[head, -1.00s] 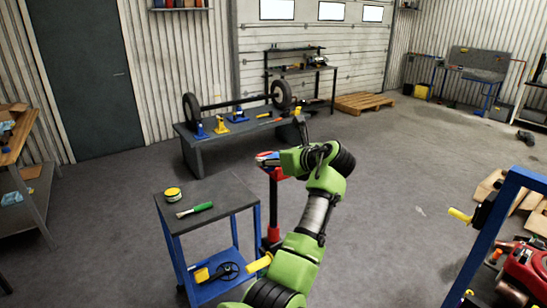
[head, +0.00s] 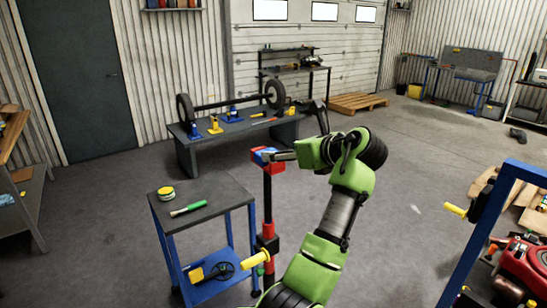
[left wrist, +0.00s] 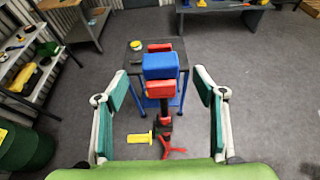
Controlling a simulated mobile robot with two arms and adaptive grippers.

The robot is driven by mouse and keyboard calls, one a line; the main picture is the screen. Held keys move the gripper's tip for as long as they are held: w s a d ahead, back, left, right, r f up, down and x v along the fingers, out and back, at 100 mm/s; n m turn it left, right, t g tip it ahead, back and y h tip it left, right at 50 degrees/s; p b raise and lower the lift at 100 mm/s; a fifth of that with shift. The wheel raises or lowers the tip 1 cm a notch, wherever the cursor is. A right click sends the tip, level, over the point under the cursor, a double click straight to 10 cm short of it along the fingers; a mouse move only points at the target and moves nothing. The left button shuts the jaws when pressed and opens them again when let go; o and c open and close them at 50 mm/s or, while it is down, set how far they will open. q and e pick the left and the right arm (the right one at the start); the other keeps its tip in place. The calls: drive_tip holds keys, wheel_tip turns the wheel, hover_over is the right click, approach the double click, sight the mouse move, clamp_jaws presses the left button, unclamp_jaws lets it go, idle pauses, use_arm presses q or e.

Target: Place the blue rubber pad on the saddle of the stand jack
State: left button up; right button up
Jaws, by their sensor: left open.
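The blue rubber pad (head: 263,152) lies on the red saddle (head: 268,168) of the stand jack (head: 268,205). In the left wrist view the blue pad (left wrist: 161,66) rests across the saddle, with red saddle parts (left wrist: 160,89) showing on its near and far sides. My left gripper (head: 298,130) is open and empty, just right of the saddle in the head view. In the left wrist view its two fingers (left wrist: 162,86) stand wide apart on either side of the pad and do not touch it. My right gripper is in neither view.
A small blue-framed cart (head: 225,190) beside the jack holds a yellow tin (head: 166,194) and a green-handled brush (head: 187,209). A low bench (head: 195,150) with a wheeled axle stands behind. A blue frame (head: 484,235) and red engine are at right. Open floor lies between.

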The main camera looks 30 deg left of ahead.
use_arm(q)
drive_tip(key=v, duration=0.3)
drive_tip(key=shift+d, duration=0.1)
